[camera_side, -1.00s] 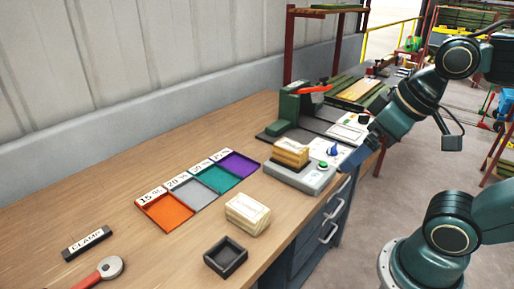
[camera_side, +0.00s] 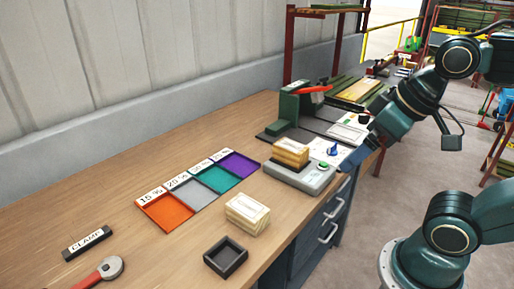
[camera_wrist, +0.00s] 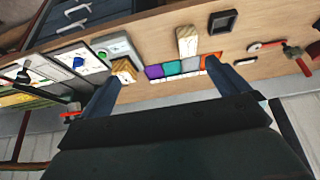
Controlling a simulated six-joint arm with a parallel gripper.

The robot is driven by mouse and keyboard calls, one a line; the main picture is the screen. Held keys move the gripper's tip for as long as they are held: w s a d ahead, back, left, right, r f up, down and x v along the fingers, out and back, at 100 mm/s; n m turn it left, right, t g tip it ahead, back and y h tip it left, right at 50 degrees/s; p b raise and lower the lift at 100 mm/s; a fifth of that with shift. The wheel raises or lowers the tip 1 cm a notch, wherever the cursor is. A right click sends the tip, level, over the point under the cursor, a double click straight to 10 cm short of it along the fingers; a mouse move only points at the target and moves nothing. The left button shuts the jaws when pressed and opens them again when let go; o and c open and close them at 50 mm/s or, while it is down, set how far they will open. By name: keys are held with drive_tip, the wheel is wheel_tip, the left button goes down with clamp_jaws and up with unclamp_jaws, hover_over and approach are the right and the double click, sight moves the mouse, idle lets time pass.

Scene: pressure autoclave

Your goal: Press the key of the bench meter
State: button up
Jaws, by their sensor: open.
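The bench meter (camera_side: 312,181) is a low grey box on the bench, with a wooden block (camera_side: 291,153) on its top plate. Its small round green key (camera_side: 323,165) sits on the right part of its top and is uncovered. The meter also shows in the wrist view (camera_wrist: 114,42), at upper left, with the wooden block (camera_wrist: 124,68) beside my left finger. My gripper (camera_side: 362,158) is to the right of the meter, raised and apart from it. In the wrist view its two blue fingers (camera_wrist: 163,70) are wide apart with nothing held.
A blue knob (camera_side: 333,150) stands on a white panel behind the meter. A green clamp fixture (camera_side: 290,108) with a red handle is farther back. Coloured trays (camera_side: 212,180), a second wooden block (camera_side: 248,213) and a black square holder (camera_side: 226,257) lie nearer. The bench's front edge is close to the meter.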

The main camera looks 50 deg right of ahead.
clamp_jaws()
idle(1.5)
